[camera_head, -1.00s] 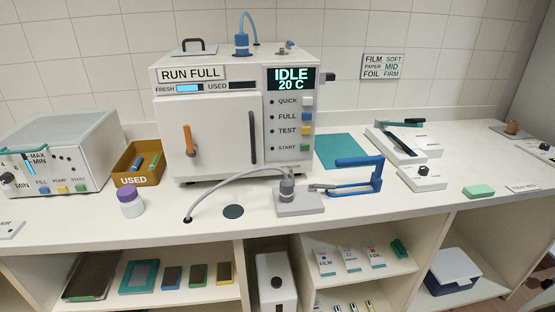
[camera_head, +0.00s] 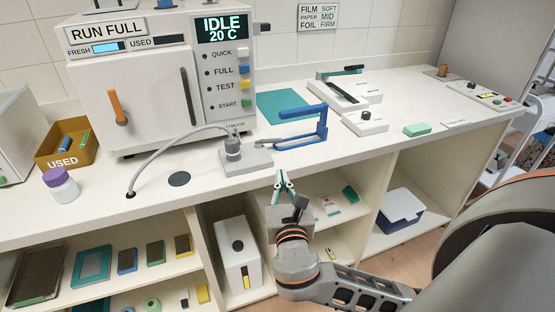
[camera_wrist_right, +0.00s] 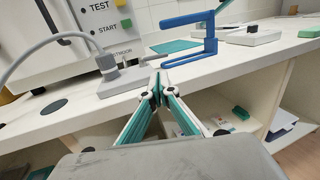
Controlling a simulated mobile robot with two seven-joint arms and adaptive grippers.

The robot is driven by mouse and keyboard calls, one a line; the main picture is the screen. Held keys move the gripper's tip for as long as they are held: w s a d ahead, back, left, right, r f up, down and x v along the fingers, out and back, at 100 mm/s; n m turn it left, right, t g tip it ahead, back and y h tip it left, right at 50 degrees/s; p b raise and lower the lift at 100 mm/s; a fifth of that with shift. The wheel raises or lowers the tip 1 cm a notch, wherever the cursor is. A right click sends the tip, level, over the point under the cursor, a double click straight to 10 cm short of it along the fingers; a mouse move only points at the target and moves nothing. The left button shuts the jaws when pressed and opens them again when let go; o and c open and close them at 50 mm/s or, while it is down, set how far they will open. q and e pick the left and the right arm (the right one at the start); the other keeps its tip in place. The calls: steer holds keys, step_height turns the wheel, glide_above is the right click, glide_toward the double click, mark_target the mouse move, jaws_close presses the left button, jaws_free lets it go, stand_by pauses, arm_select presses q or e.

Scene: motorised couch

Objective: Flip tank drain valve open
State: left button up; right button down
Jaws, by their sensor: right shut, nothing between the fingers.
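A grey fitting (camera_head: 232,150) on a flat grey base stands on the counter; a grey hose (camera_head: 165,150) runs from it to the counter. It looks like the drain valve, but I cannot tell how its lever is set. It also shows in the right wrist view (camera_wrist_right: 110,77). The white machine (camera_head: 135,90) with the IDLE display stands behind it. My right gripper (camera_head: 283,175) is shut and empty, in front of the counter edge, to the right of the fitting and apart from it. Its fingertips meet in the right wrist view (camera_wrist_right: 159,88). My left gripper is out of view.
A blue frame-shaped handle (camera_head: 322,125) stands just right of the fitting. A white jar with a purple lid (camera_head: 60,184) and a USED bin (camera_head: 62,158) are at the left. Open shelves lie below the counter edge. A green block (camera_head: 417,129) is farther right.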

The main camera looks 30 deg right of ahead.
mark_target(276, 142)
arm_select(q)
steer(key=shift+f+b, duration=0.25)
steer(key=shift+b, duration=0.05)
arm_select(e)
steer(key=x, duration=1.3)
steer(key=shift+w+d+f, duration=0.1)
steer(key=shift+w+d, duration=0.2)
